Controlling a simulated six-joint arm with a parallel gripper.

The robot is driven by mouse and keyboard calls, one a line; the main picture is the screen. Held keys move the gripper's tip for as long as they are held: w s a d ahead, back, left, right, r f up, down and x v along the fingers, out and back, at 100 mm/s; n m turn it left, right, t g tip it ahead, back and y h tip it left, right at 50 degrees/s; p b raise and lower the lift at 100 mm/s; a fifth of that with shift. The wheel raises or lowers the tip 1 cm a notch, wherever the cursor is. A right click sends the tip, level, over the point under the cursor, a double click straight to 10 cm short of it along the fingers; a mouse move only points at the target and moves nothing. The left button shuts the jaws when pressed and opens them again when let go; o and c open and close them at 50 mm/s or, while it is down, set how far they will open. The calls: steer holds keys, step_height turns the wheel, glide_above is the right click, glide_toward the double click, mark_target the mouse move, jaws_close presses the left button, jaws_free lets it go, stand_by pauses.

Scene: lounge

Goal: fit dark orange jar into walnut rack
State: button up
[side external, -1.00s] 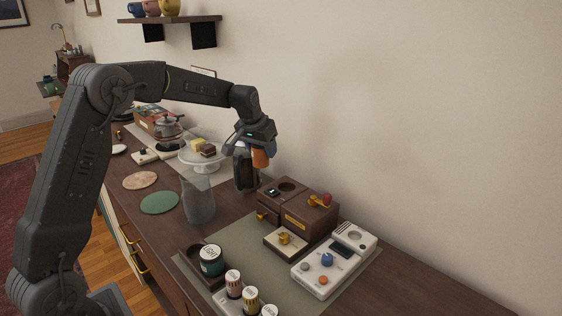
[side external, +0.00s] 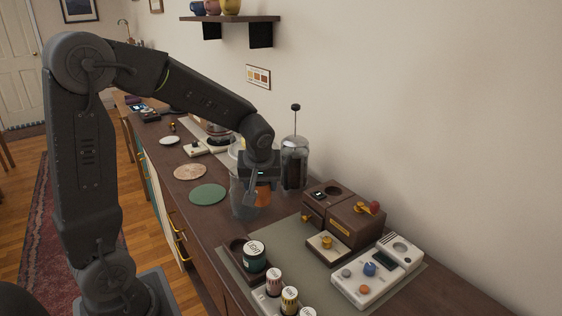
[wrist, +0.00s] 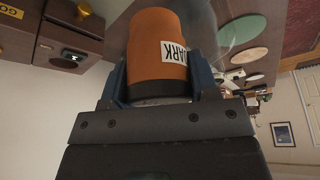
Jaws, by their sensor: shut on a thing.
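My gripper (side external: 258,186) is shut on the dark orange jar (side external: 263,196), held in the air above the counter. In the wrist view the orange jar (wrist: 158,52) sits between the two fingers (wrist: 160,85); a white label reading "DARK" faces right and its dark end is toward the gripper. The walnut rack (side external: 233,248) stands on the grey-green mat toward the front. A dark green jar (side external: 254,262) with a white top sits in it, beside an empty-looking place. The jar is apart from the rack, behind it.
A clear glass vessel (side external: 242,206) stands close to my gripper, overlapping it in view. A French press (side external: 295,172) is behind. A wooden grinder box (side external: 355,222), a white device (side external: 378,278) and several small jars (side external: 289,299) crowd the mat. A green disc (side external: 208,194) lies left.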

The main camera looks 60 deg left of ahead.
steer(key=s+d+f+n+g, duration=0.1)
steer(key=s+d+f+n, duration=0.15)
steer(key=s, duration=0.55)
steer(key=shift+n, duration=0.55)
steer(key=shift+s+d+f+x, duration=0.1)
steer(key=shift+d+x, duration=0.1)
steer(key=shift+x, duration=0.8)
steer(key=shift+s+d+f+x, duration=0.1)
steer(key=shift+d+x, duration=0.1)
steer(key=shift+x, duration=0.85)
steer(key=shift+s+d+f+x, duration=0.1)
steer(key=shift+d+x, duration=0.1)
steer(key=shift+x, duration=0.8)
steer(key=shift+f, duration=1.3)
steer(key=o, duration=1.1)
steer(key=shift+o, duration=0.2)
steer(key=w+v, duration=0.1)
steer(key=v, duration=0.6)
steer(key=shift+s+d+r, duration=0.2)
steer(key=shift+s+r, duration=0.05)
steer(key=shift+s, duration=0.15)
